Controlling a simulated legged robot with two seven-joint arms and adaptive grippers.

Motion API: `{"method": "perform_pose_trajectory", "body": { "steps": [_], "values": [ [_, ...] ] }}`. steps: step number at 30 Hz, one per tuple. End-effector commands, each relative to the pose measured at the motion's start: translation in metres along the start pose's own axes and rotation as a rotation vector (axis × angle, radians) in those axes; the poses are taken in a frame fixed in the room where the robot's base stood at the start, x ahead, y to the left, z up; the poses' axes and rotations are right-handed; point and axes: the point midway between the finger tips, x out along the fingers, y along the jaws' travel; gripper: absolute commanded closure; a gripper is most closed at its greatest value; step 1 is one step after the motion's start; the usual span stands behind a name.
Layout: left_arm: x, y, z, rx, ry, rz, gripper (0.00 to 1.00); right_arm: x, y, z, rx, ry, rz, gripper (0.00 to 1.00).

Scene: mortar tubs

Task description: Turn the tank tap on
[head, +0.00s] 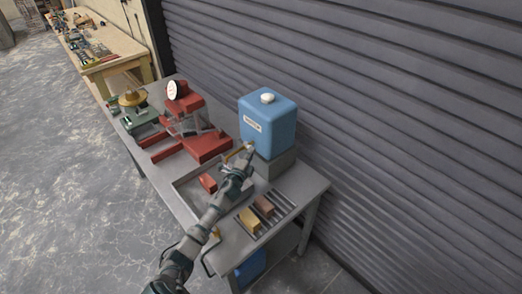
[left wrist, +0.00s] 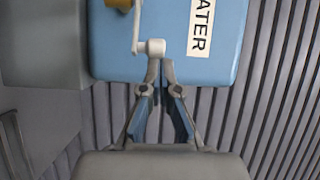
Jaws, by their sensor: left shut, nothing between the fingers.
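The blue water tank (head: 267,122) stands upright on a grey block (head: 275,165) on the metal workbench. In the left wrist view the tank (left wrist: 215,60) shows part of its "WATER" label. A pale grey tap lever (left wrist: 136,30) with a round knob end (left wrist: 152,47) shows in front of the tank, beside a brass-coloured piece (left wrist: 118,4) cut off by the top edge. My left gripper (left wrist: 158,66) is shut and empty, its tips right at the knob end; I cannot tell whether they touch. In the head view my left gripper (head: 244,160) is in front of the tank's lower part. My right gripper is out of view.
A shallow grey tray (head: 183,190) with a red brick (head: 208,183) lies under my left arm. A rack (head: 262,229) with bricks is at the bench's near right. A red machine (head: 205,145) stands left of the tank. A grey shutter (head: 400,120) closes the back.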

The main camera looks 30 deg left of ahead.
Motion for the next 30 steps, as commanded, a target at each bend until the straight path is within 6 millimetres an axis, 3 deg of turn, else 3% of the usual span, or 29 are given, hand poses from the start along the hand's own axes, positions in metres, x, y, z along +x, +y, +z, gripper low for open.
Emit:
{"method": "perform_pose_trajectory", "body": {
  "steps": [3,6,14,21,25,30],
  "values": [
    [-0.001,0.002,0.012,0.002,-0.024,0.009,1.00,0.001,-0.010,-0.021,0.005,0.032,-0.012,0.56],
    [-0.002,0.001,0.019,0.015,0.012,0.012,1.00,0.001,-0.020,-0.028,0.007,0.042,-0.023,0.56],
    [-0.003,0.000,0.028,0.003,0.284,0.024,1.00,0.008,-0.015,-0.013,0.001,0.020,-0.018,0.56],
    [-0.005,-0.002,0.044,-0.002,0.492,0.029,1.00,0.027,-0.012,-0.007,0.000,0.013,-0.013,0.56],
    [-0.006,-0.003,0.050,-0.005,0.498,0.029,1.00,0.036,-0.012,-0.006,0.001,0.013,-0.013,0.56],
    [-0.006,-0.006,0.045,-0.008,0.500,0.030,1.00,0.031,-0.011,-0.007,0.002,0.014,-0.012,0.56]
  ]
}}
